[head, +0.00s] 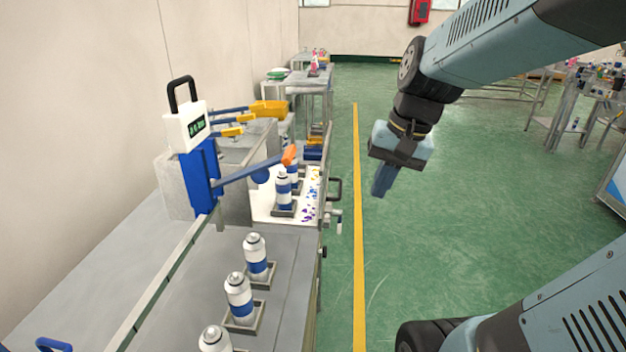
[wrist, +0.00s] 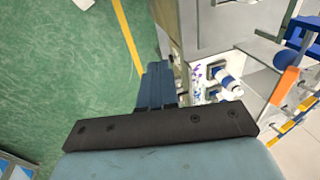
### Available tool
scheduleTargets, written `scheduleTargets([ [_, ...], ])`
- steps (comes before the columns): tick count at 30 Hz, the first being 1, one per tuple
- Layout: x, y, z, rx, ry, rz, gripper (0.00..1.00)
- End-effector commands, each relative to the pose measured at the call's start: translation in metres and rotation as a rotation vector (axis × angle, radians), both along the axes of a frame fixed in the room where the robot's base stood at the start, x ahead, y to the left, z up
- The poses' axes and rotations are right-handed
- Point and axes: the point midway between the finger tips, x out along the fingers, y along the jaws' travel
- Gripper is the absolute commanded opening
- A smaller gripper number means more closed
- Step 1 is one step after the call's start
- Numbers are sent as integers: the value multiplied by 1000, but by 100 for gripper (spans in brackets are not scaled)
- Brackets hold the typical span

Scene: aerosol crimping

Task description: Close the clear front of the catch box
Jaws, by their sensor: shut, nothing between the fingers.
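My gripper (head: 382,184) hangs over the green floor to the right of the bench, with its blue fingers together, pointing down and empty. The fingers also show in the wrist view (wrist: 156,86), apart from the bench. The catch box (head: 262,208) appears to be the white-floored bay on the bench, with blue and purple bits and cans in it. A dark handle (head: 336,188) stands out at its right side, left of my gripper. I cannot make out the clear panel itself or how far it is open.
A blue crimping press (head: 202,180) with an orange-tipped lever stands at the bay. Several cans (head: 240,298) sit in holders along the near bench. A yellow line (head: 357,250) runs along the floor, and the aisle right of the bench is free.

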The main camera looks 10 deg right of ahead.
Motion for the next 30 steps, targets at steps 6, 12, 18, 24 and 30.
scheduleTargets([
  [6,28,1,-26,190,206,-160,0],
  [12,55,-1,-47,375,375,-309,0],
  [18,84,-9,-68,570,531,-456,0],
  [24,116,-25,-91,780,669,-604,0],
  [30,147,-50,-116,1001,790,-747,0],
])
